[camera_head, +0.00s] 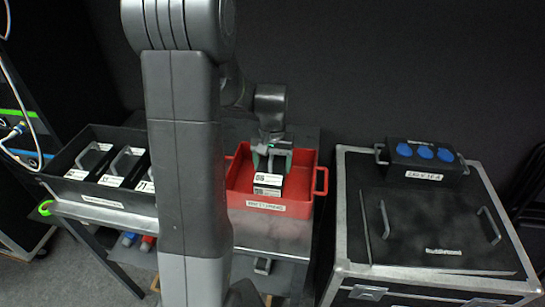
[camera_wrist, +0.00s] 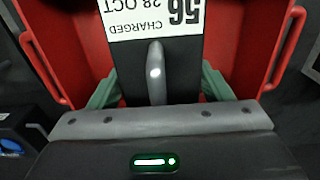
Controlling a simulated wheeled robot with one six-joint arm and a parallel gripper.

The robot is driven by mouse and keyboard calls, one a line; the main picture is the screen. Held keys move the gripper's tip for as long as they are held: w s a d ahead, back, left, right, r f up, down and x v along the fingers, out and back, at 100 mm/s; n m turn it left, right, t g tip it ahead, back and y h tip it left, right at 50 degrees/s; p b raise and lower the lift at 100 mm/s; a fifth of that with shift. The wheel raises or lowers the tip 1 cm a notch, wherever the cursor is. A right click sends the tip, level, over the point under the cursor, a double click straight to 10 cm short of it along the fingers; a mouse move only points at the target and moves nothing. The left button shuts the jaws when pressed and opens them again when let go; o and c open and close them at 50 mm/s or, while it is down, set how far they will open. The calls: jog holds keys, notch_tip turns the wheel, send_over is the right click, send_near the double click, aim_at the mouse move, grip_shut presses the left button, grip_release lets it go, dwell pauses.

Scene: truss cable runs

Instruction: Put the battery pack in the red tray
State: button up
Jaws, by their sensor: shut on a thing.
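The battery pack (camera_head: 268,188) is a black block with white labels, inside the outline of the red tray (camera_head: 285,207). In the wrist view the pack (camera_wrist: 128,77) shows a grey handle and an upside-down label reading "CHARGED", "28 OCT" and "56". My gripper (camera_head: 272,153) is above the pack, with its green fingers on either side of it, shut on it. The gripper (camera_wrist: 158,88) also shows in the wrist view, with red tray walls (camera_wrist: 262,40) on both sides. The pack's underside is hidden, so I cannot tell whether it touches the tray floor.
A black tray (camera_head: 95,198) with several handled packs stands at the left on the same grey table (camera_head: 270,235). A black flight case (camera_head: 420,270) stands at the right, with a box with blue sockets (camera_head: 425,160) on top. My arm hides the middle.

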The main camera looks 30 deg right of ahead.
aim_at(273, 171)
jog(key=shift+f, duration=1.7)
jog(key=shift+f, duration=0.1)
jog(key=o, duration=1.8)
notch_tip(273, 171, up, 12)
jog(key=shift+r, duration=0.1)
